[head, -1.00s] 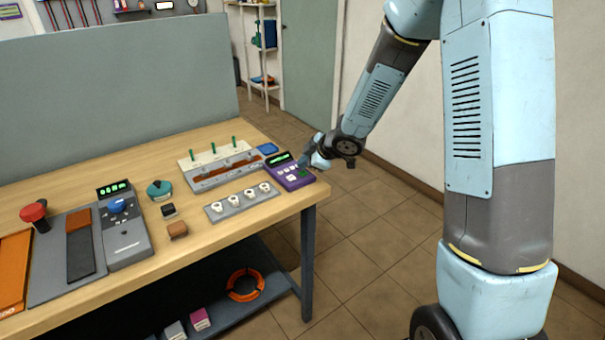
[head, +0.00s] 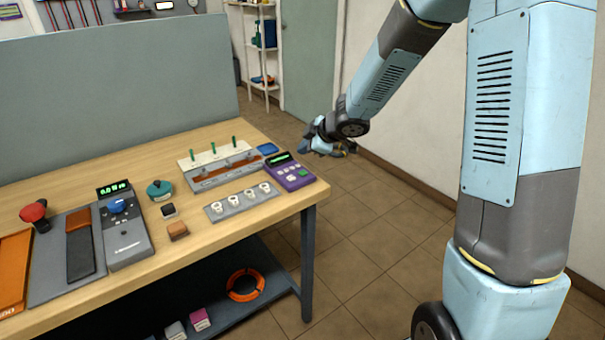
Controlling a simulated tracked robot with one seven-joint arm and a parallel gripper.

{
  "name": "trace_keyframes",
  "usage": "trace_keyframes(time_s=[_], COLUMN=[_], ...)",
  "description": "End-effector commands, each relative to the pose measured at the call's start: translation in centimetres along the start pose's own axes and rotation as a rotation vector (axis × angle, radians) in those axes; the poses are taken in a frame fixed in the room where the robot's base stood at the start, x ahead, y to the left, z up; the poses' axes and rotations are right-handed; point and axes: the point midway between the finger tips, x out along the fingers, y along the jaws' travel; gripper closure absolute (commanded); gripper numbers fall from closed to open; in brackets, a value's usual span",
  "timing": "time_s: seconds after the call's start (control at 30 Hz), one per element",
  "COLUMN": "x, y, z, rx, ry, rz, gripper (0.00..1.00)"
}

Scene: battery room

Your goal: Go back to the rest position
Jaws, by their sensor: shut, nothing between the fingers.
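My gripper (head: 305,146) is at the end of my light-blue and grey arm, in the upper middle of the head view. It is raised over the far right end of the wooden bench, above and apart from the purple keypad device (head: 289,173). Its fingers look small and dark here and hold nothing; they are shut. The purple device has a small green display and several pale buttons and one green button, all uncovered.
A grey partition (head: 110,95) stands behind. Tiled floor to the right is free.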

Motion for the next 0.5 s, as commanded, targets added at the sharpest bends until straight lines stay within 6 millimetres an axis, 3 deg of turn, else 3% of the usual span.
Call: trace_keyframes(time_s=[0.37,0.5], x=[-0.1,-1.5], y=[0.0,0.9], z=[0.0,0.3], rx=[0.001,0.024], ry=[-0.002,-0.039], rz=[0.002,0.041], gripper=[1.0,1.0])
